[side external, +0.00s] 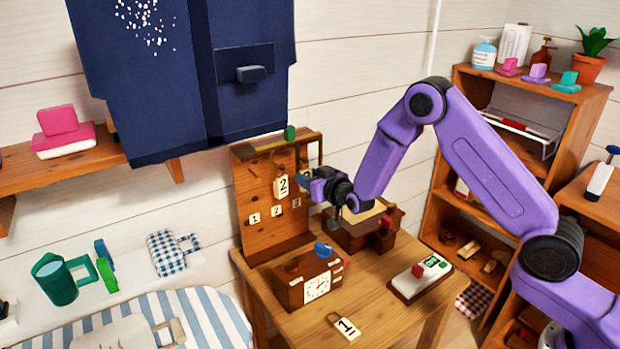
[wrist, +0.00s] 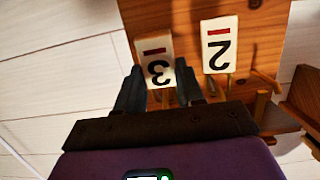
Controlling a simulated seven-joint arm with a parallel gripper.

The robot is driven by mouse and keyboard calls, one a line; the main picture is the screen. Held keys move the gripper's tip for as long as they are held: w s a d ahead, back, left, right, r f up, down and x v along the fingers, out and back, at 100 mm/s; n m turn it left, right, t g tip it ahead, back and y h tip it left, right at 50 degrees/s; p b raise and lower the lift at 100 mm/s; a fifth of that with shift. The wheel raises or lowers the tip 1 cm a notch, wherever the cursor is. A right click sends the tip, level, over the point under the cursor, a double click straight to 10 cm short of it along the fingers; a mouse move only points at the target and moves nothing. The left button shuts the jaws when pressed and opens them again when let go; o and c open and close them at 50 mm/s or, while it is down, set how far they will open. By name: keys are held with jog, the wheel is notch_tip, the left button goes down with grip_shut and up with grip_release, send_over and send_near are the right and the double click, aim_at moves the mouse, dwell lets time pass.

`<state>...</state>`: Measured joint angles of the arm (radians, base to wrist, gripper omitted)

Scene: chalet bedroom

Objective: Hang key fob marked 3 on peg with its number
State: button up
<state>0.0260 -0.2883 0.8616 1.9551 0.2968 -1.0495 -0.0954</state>
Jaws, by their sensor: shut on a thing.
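My gripper (side external: 308,182) is at the right side of the upright wooden peg board (side external: 248,190), near the right-hand pegs. In the wrist view its two fingers (wrist: 160,88) are shut on the fob marked 3 (wrist: 154,58), a cream tag with a red stripe, seen upside down. In the side view I cannot make this fob out clearly. The fob marked 2 (side external: 281,186) hangs on the board beside the gripper; it also shows in the wrist view (wrist: 218,45). Small plates 1 (side external: 254,218), 2 (side external: 277,210) and 3 (side external: 296,203) are on the board below.
The fob marked 1 (side external: 345,328) lies on the table (side external: 375,310). A dark blue cabinet (side external: 180,70) hangs above left of the board.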

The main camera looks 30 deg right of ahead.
jog(key=o, duration=1.1)
jog(key=shift+s, duration=0.15)
jog(key=s+a+r+n+g+y, duration=0.1)
jog(key=s+a+n+g+y, duration=0.3)
jog(key=s, duration=1)
jog(key=s+a+r+n+g+y, duration=0.15)
jog(key=s+a+g, duration=0.35)
jog(key=s, duration=0.9)
jog(key=s+d+r+n+g+h, duration=0.1)
jog(key=s+d+n+g, duration=0.1)
jog(key=s+d, duration=0.2)
jog(key=s+d+r+n+g+h, duration=0.2)
jog(key=s+d, duration=0.2)
jog(key=s, duration=0.6)
jog(key=s+d+r+n+g+h, duration=0.1)
jog(key=s+d+n+g+h, duration=0.1)
jog(key=s, duration=0.6)
jog(key=shift+d+r+n, duration=0.25)
jog(key=shift+d+n, duration=0.3)
jog(key=shift+d, duration=0.65)
